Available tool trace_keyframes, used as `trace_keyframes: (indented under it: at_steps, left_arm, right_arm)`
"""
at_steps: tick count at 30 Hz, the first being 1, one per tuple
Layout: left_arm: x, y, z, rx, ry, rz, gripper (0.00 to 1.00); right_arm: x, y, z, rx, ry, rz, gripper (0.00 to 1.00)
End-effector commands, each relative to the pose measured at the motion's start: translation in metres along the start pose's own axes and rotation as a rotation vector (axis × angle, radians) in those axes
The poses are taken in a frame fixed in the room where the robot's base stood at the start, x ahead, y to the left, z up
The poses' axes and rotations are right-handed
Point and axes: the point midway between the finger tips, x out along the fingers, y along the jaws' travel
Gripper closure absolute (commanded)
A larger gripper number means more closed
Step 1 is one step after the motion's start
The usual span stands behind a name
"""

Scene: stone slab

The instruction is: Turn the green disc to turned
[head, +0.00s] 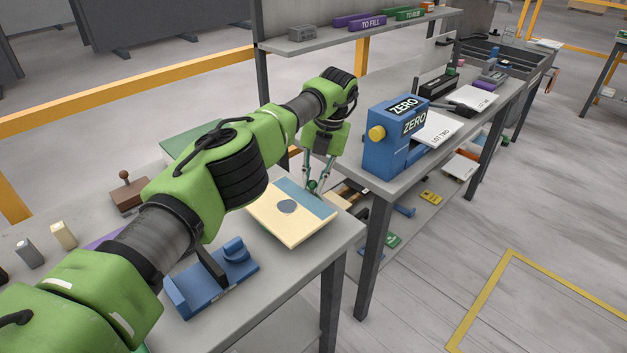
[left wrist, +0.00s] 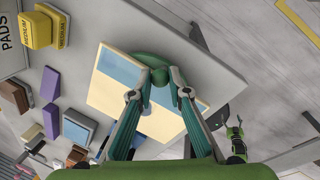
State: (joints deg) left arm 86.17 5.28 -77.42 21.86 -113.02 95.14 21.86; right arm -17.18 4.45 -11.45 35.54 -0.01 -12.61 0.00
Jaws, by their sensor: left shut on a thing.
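The green disc (left wrist: 150,59) lies at the blue end of a cream board (head: 270,226) on the near bench; the board also shows in the left wrist view (left wrist: 107,95). My left gripper (head: 314,184) points down at the board's far right corner. In the left wrist view its fingertips (left wrist: 160,77) are closed on a green raised part of the disc. In the head view the fingers hide most of the disc. I cannot tell the disc's turn angle from any mark.
A blue fixture (head: 215,280) stands in front of the board, and a brown block with a knob (head: 127,193) is at the left. A blue box marked ZERO (head: 389,150) stands on the neighbouring bench. The bench edge is close to the board's right side.

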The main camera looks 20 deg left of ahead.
Motion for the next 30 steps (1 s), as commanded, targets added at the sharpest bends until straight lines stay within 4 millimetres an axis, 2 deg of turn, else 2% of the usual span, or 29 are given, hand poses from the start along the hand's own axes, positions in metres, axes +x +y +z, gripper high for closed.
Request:
trace_keyframes:
  at_steps: [8, 9, 11, 22, 26, 30]
  left_arm:
    - [-0.001, 0.0, 0.001, 0.0, -0.004, 0.0, 1.0]
    - [-0.001, 0.0, 0.001, 0.0, -0.004, 0.0, 0.78]
    - [-0.001, 0.0, 0.001, 0.001, -0.004, 0.0, 0.66]
    - [-0.003, 0.0, 0.001, 0.001, -0.002, 0.0, 0.66]
    - [-0.019, -0.001, 0.001, 0.002, -0.003, -0.001, 0.66]
    - [-0.046, -0.001, 0.001, 0.0, -0.005, 0.001, 0.66]
  right_arm:
    - [0.0, 0.003, 0.001, -0.002, -0.001, 0.004, 0.29]
    - [0.0, 0.004, 0.001, -0.002, -0.001, 0.004, 0.29]
    - [0.0, 0.004, 0.001, -0.002, -0.001, 0.004, 0.29]
    - [0.0, 0.004, 0.001, -0.002, -0.001, 0.004, 0.29]
    - [0.0, 0.003, 0.001, -0.002, -0.001, 0.003, 0.29]
    - [0.0, 0.003, 0.001, -0.001, -0.001, 0.003, 0.29]
